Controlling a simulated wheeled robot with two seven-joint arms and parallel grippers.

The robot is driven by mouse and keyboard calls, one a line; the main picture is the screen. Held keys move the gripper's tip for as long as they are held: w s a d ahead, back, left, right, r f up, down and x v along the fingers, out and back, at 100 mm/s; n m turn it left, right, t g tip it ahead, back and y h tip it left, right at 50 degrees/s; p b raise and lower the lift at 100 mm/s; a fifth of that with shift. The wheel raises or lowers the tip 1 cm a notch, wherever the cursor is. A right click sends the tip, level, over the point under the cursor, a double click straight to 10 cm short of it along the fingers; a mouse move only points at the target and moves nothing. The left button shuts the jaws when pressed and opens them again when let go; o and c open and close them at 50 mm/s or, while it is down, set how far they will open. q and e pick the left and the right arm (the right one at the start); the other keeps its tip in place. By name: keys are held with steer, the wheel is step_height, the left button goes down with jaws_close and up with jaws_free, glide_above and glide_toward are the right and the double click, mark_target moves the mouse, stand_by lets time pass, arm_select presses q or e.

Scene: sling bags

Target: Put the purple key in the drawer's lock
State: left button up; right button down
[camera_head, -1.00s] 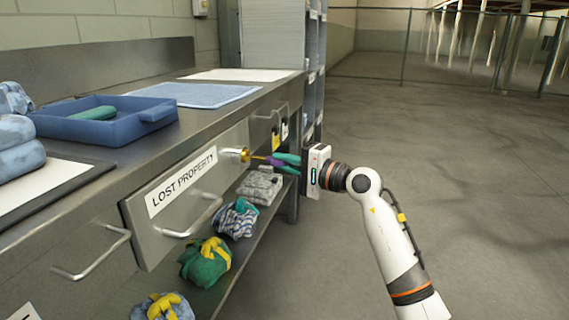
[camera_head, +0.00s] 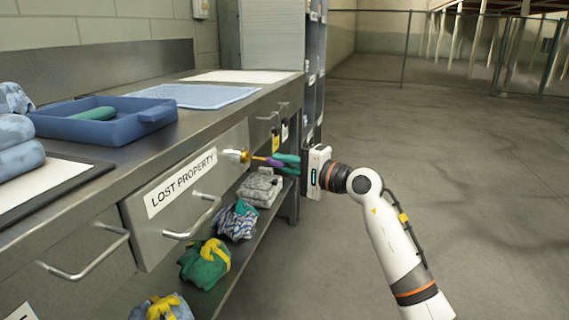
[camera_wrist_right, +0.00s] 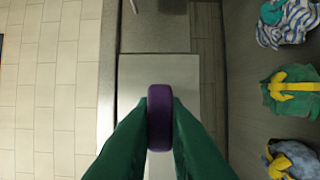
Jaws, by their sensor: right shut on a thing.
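My right gripper (camera_head: 288,162) has green fingers shut on the purple key (camera_head: 274,162). The key's brass shaft points left at the brass lock (camera_head: 240,155) on the front of the drawer labelled LOST PROPERTY (camera_head: 180,185). The shaft tip is at or very close to the lock; I cannot tell if it is inside. In the right wrist view the key's purple head (camera_wrist_right: 159,116) stands between the two green fingertips, with the drawer's top below; the shaft and lock are hidden there. My left gripper is not in view.
A blue tray (camera_head: 70,127) with a green item and a blue mat (camera_head: 215,97) lie on the counter. Below the drawer, a shelf holds several bundles, including a green one with a yellow tie (camera_head: 205,263). Drawer handles (camera_head: 95,262) stick out. The floor at right is clear.

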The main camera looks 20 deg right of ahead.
mark_target(271, 162)
stand_by(0.4)
steer(key=shift+w+a, duration=0.55)
steer(key=shift+a, duration=0.25)
steer(key=shift+w+a, duration=0.55)
steer(key=shift+a, duration=0.25)
steer(key=c, duration=1.4)
jaws_free()
